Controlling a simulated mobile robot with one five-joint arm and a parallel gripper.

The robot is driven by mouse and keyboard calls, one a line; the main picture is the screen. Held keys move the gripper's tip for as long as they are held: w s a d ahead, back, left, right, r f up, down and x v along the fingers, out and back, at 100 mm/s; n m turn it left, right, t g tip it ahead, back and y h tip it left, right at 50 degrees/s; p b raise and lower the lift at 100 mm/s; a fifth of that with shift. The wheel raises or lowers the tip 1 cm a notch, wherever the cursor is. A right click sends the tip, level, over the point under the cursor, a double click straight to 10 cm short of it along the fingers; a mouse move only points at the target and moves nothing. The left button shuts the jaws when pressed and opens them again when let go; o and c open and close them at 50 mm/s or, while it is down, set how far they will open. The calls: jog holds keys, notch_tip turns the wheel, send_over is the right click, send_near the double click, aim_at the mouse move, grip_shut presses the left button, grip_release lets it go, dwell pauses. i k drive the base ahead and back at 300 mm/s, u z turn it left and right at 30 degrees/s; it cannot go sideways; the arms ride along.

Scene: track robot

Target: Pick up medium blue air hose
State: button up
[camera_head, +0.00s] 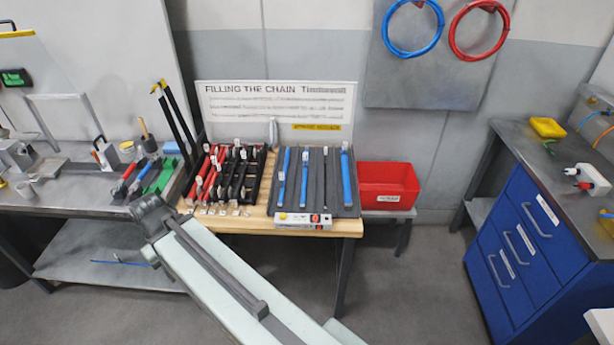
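Three blue hose-like strips lie side by side in a dark grey tray (331,209) on the wooden table. They are a thin left one (283,178), a shorter middle one (305,180) and a thicker right one (346,180). Each has a white tag; I cannot tell which is the medium one. My arm reaches up from the bottom, its dark end (150,212) left of the table and apart from the tray. My gripper's fingers cannot be made out there. A thin blue line (115,263) shows beside the arm, low at the left; whether it is held is unclear.
A black rack (239,181) with red and black parts stands left of the tray. A red bin (388,184) is at its right. Blue (389,30) and red (456,18) coils hang on the wall. A blue cabinet (520,245) stands right; open floor lies before it.

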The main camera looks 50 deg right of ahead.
aim_at(302, 202)
jog(key=z, duration=0.05)
jog(key=i, duration=1.5)
jog(key=u, duration=0.05)
